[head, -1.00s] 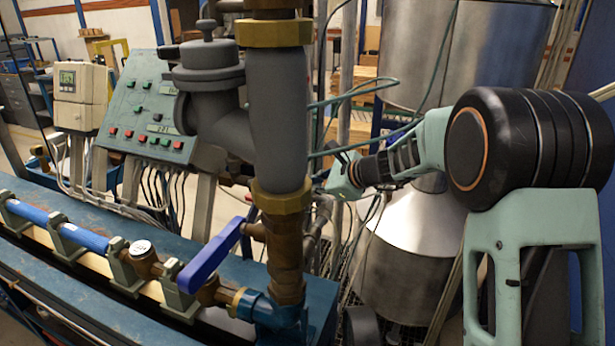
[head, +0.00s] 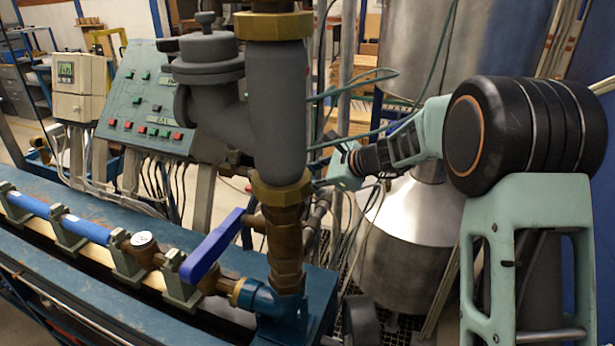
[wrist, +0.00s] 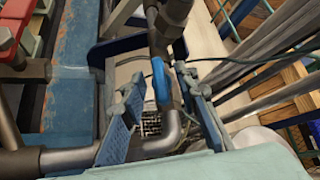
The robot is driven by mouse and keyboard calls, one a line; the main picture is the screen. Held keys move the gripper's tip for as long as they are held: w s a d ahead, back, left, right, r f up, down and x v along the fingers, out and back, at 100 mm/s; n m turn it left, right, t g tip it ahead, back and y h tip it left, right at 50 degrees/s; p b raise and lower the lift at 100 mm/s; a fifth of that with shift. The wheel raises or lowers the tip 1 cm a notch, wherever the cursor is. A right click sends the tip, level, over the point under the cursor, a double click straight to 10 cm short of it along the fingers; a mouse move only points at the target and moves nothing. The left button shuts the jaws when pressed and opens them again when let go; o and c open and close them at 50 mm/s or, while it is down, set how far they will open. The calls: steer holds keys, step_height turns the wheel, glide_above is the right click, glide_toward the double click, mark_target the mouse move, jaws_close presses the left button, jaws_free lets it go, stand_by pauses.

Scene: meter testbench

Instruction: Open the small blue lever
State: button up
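The small blue lever (wrist: 160,80) shows in the wrist view on a dark vertical valve pipe. My gripper (wrist: 158,90) is open, with one blue-grey finger on each side of the lever and pipe in the picture. I cannot tell whether either finger touches them. In the head view I cannot make out the small lever. The wrist part of my arm (head: 345,165) shows there right of the thick grey pipe, and the fingers are hidden. A larger blue lever (head: 212,248) sits on the brass pipe in front.
The thick grey pipe and valve body (head: 277,110) stand between the head camera and my gripper. The blue bench (head: 120,225) carries a row of meters at left. A steel tank (head: 410,225) stands behind my arm. A bent grey pipe (wrist: 165,140) runs below the fingers.

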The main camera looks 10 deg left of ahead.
steer(key=shift+d+r, duration=0.1)
steer(key=v, duration=1.1)
steer(key=shift+s+d+r, duration=0.2)
steer(key=shift+d, duration=0.1)
